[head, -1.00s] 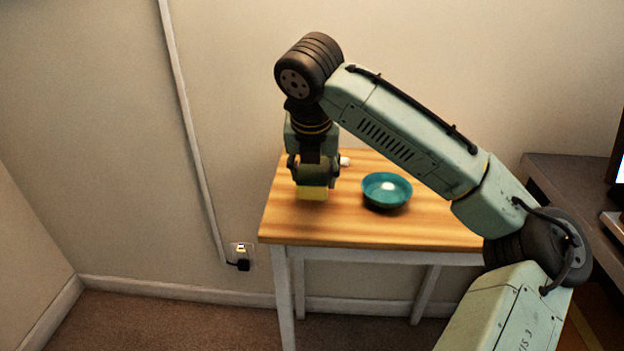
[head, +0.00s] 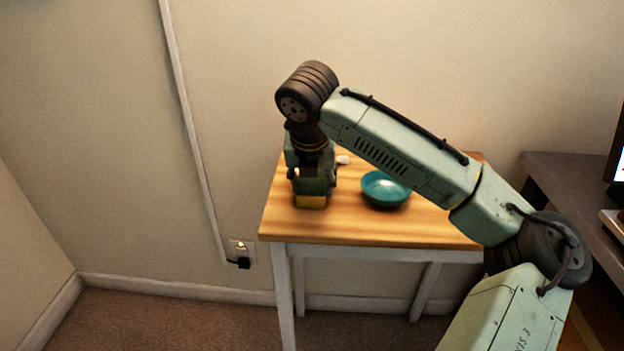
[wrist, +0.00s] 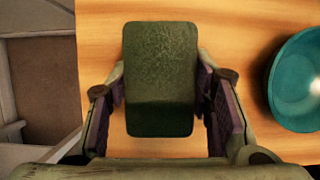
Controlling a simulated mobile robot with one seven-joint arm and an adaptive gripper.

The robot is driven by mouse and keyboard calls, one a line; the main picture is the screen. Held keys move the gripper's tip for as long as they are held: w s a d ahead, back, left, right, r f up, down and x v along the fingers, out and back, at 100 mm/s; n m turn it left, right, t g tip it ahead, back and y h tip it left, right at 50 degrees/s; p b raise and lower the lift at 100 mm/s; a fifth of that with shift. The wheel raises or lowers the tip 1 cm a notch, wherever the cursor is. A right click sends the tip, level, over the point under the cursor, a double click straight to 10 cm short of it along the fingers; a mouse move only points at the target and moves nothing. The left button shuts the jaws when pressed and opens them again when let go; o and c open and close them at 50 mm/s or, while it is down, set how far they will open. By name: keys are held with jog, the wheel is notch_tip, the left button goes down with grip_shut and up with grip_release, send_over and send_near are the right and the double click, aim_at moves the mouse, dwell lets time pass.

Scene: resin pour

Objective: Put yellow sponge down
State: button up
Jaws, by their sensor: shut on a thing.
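The yellow sponge (head: 311,202) is held in my gripper (head: 312,190), low over the left part of the wooden table (head: 400,232). In the wrist view the sponge (wrist: 160,75) shows a dark green top face between the two fingers. My gripper (wrist: 162,100) is shut on it from both sides. In the head view the fingers hide most of the sponge. I cannot tell whether its underside touches the table.
A teal bowl (head: 385,189) stands on the table to the right of the sponge, and shows in the wrist view (wrist: 300,80). A small white thing (head: 342,160) lies behind my gripper. The table's front left is clear. A grey desk (head: 570,185) is at right.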

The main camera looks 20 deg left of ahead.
jog(key=o, duration=1)
jog(key=shift+f, duration=0.45)
jog(key=shift+r, duration=0.1)
jog(key=shift+r, duration=0.2)
jog(key=v, duration=1.2)
jog(key=shift+r, duration=0.35)
jog(key=shift+f, duration=0.1)
